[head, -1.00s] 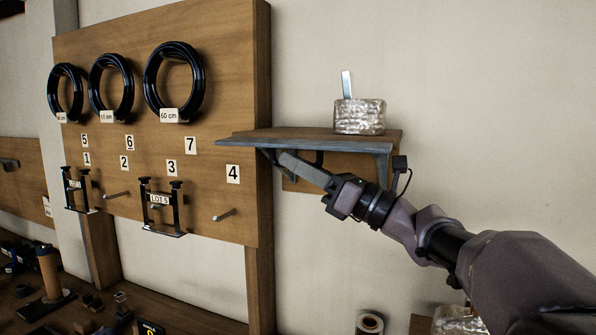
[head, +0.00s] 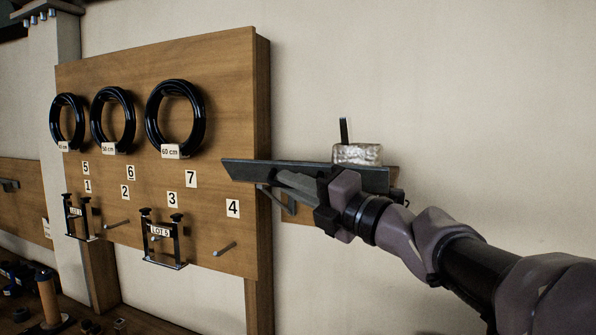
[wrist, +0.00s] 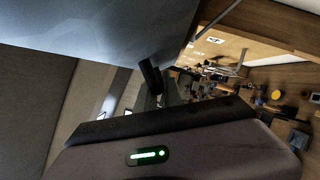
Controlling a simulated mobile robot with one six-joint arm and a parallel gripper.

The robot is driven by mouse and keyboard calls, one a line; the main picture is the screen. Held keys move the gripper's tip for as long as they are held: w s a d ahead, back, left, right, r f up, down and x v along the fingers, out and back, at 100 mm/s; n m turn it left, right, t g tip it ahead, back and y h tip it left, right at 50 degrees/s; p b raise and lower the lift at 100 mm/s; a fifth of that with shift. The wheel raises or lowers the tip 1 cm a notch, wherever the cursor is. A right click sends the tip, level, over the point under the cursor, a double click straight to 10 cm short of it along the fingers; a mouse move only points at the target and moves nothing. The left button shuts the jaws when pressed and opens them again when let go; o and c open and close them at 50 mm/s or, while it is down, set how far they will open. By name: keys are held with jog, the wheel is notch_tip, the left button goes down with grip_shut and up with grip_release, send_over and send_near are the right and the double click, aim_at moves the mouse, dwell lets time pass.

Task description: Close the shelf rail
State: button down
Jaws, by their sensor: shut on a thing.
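The shelf rail (head: 300,174) is a long dark bar along the front edge of the wall shelf, and its broad face is turned toward me. It hides most of the shelf top and the lower part of a foil-wrapped block (head: 357,154). My gripper (head: 293,183) is at the rail's lower edge, near its middle, and is shut on it. The exact contact is hard to see. In the wrist view a broad blue-grey surface (wrist: 100,35) fills the upper left, with a dark finger (wrist: 150,76) beside it.
A wooden board (head: 220,100) stands left of the shelf with black coiled hoses (head: 176,118), number labels, pegs and a LOT 5 holder (head: 161,236). A metal bracket (head: 283,201) is under the shelf. The wall (head: 450,90) above and right of the shelf is bare.

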aim_at(298, 163)
jog(key=r+m+p, duration=0.1)
jog(key=p, duration=0.2)
jog(key=r+m+h+p, duration=0.1)
jog(key=m+p, duration=0.1)
jog(key=p, duration=0.1)
jog(key=w+r+m+p, duration=0.1)
jog(key=p, duration=0.2)
jog(key=shift+d+m+h, duration=0.15)
jog(key=shift+m+h, duration=0.15)
jog(key=shift+h, duration=0.1)
jog(key=m+p, duration=0.1)
jog(key=p, duration=0.1)
jog(key=g+p, duration=0.1)
jog(key=p, duration=0.1)
jog(key=shift+w+d+r+m+h, duration=0.1)
jog(key=shift+w+r+m+h, duration=0.2)
jog(key=shift+m, duration=0.1)
jog(key=m+p, duration=0.1)
jog(key=p, duration=0.2)
jog(key=shift+w+d, duration=0.1)
jog(key=shift+w, duration=0.1)
jog(key=shift+f, duration=0.15)
jog(key=c, duration=1.5)
grip_release()
jog(key=shift+d, duration=0.1)
